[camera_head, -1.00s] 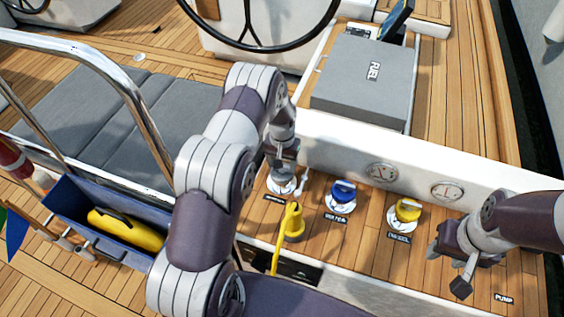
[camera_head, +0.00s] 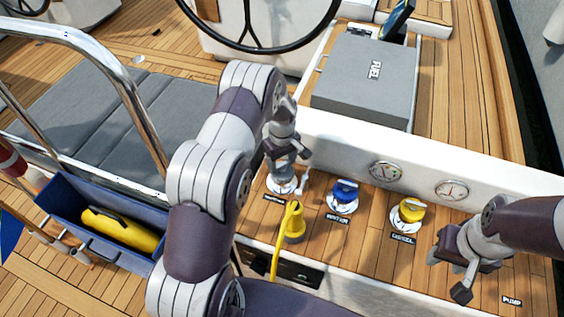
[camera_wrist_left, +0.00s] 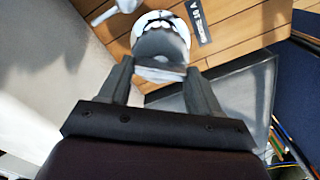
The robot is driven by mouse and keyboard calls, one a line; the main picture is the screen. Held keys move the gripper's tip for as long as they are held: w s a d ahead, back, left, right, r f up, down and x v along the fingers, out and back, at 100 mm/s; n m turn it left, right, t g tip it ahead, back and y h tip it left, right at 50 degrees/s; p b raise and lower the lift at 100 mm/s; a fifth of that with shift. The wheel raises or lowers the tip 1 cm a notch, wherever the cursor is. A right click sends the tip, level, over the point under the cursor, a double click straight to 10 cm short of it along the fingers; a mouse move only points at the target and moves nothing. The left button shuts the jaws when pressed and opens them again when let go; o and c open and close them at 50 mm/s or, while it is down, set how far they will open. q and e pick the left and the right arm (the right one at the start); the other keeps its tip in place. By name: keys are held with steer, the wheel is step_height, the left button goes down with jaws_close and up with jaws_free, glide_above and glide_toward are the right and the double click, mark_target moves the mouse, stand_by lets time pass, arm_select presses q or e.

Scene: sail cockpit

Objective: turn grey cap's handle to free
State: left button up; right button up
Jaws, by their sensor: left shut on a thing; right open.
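The grey cap (camera_head: 281,184) sits on a white round plate on the wooden deck, left of the blue cap. My left gripper (camera_head: 284,160) is over it from above, its fingers shut on the cap's grey handle. In the left wrist view the grey cap (camera_wrist_left: 160,52) is at the top, with its flat handle between the two fingers (camera_wrist_left: 160,78). The white plate around it carries dark marks. I cannot read the handle's exact setting. My right gripper (camera_head: 463,275) is open and empty above the deck at the right.
A blue cap (camera_head: 344,190) and a yellow cap (camera_head: 412,210) stand to the right. A yellow plug with a cable (camera_head: 294,226) stands close in front of the grey cap. A white wall with gauges (camera_head: 386,171) rises behind. A grey fuel box (camera_head: 365,85) is further back.

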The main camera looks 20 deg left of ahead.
mark_target(282, 164)
arm_select(q)
steer(key=n, duration=0.3)
steer(key=shift+n+b, duration=0.3)
steer(key=shift+b, duration=0.05)
steer(key=shift+n, duration=1.8)
steer(key=o, duration=1.1)
steer(key=shift+c, duration=0.2)
step_height(282, 164, up, 13)
steer(key=b, duration=0.2)
steer(key=shift+f, duration=0.15)
